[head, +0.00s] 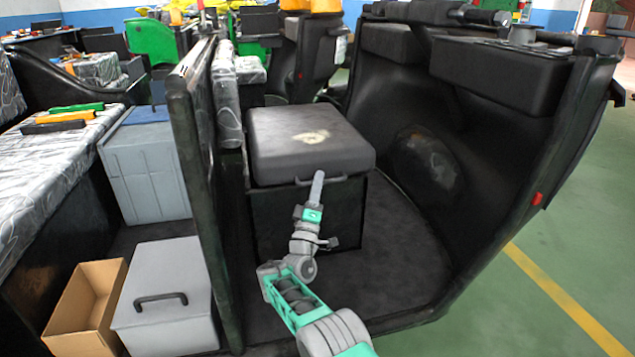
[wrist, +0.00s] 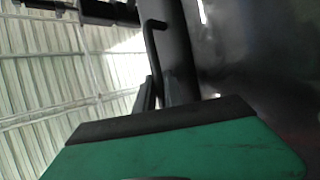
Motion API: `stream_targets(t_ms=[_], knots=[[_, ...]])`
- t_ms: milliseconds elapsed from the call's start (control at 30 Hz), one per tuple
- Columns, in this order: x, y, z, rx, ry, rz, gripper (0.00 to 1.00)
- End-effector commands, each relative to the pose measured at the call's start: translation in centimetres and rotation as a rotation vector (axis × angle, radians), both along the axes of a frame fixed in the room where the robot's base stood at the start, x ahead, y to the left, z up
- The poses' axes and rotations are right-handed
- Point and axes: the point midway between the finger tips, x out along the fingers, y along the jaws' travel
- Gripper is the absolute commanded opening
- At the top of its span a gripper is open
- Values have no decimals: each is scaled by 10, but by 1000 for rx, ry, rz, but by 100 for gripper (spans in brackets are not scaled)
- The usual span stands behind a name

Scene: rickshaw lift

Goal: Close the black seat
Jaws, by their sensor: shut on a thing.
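The black seat (head: 290,145) is a square padded cushion with a worn pale patch on top. It lies roughly level over a black box base (head: 285,220); I cannot tell if a narrow gap is left under its front edge. A thin dark handle (head: 340,181) runs along the cushion's front edge. My gripper (head: 316,188) is at this front edge, its jaws shut on the handle. In the wrist view, the black handle (wrist: 152,50) rises from between my gripper's fingers (wrist: 158,92), beside a dark surface. The exact grip is partly hidden.
A black upright panel (head: 190,150) stands left of the seat. Beyond it are a grey lidded box (head: 165,315), an open cardboard box (head: 85,300) and a grey crate (head: 145,165). The black rickshaw body (head: 480,170) curves round the right. The dark floor (head: 400,235) beside the base is clear.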

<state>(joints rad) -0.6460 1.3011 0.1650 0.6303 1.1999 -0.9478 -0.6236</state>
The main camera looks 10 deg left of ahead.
Motion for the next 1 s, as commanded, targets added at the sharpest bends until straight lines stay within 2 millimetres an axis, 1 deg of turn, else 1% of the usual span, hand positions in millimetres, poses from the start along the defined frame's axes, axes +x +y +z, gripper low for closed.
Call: stream_targets(t_ms=[33, 67, 100, 200, 467, 567, 667, 700, 733, 1000], knots=[[-1, 3, -18, -14, 24, 4, 0], [-1, 3, -18, -14, 25, 3, 0], [0, 2, -19, -14, 25, 3, 14], [0, 1, -19, -14, 26, 2, 22], [-1, -1, -21, -13, 28, -1, 22], [-13, 1, -26, -13, 29, 0, 22], [-33, 4, -37, -16, 26, 1, 22], [-43, 5, -42, -17, 24, 2, 22], [-47, 5, -45, -13, 19, 2, 22], [-63, 6, -53, -7, 11, -1, 22]])
